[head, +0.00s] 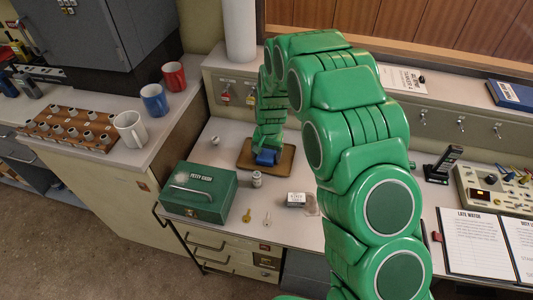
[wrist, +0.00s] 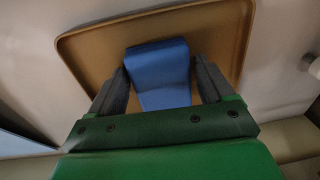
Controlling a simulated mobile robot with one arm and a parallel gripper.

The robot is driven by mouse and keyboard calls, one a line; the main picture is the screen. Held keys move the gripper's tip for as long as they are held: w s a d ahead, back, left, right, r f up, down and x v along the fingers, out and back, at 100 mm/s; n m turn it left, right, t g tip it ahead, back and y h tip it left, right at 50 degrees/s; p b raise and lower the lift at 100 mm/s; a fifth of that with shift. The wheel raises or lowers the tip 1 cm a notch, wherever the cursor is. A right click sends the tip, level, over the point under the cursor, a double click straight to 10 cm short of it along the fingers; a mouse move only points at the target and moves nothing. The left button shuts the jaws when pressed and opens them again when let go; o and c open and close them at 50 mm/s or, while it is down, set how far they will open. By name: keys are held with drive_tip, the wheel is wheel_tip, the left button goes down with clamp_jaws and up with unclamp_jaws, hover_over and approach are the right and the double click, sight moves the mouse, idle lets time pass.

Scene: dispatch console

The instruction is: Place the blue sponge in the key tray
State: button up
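The blue sponge (head: 267,157) is over the brown key tray (head: 246,160) on the desk in the head view. In the wrist view the sponge (wrist: 160,70) sits between the two dark fingers of my gripper (wrist: 159,72), which appear to press on its sides. The tray (wrist: 85,50) spreads behind the sponge on both sides there. The sponge lies inside the tray's outline, low over its floor; I cannot tell whether it touches the floor. In the head view my green arm partly hides the tray, and the fingertips are hard to make out.
A green petty cash box (head: 200,191) stands left of the tray, in front. A small jar (head: 256,179), keys (head: 247,215) and a small white box (head: 296,199) lie in front. A handset (head: 443,164) stands at the right.

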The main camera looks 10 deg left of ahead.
sight(269, 155)
drive_tip(key=shift+o, duration=0.8)
wheel_tip(269, 155, up, 12)
drive_tip(key=shift+d, duration=0.35)
drive_tip(key=shift+d+r, duration=0.1)
drive_tip(key=shift+r, duration=0.1)
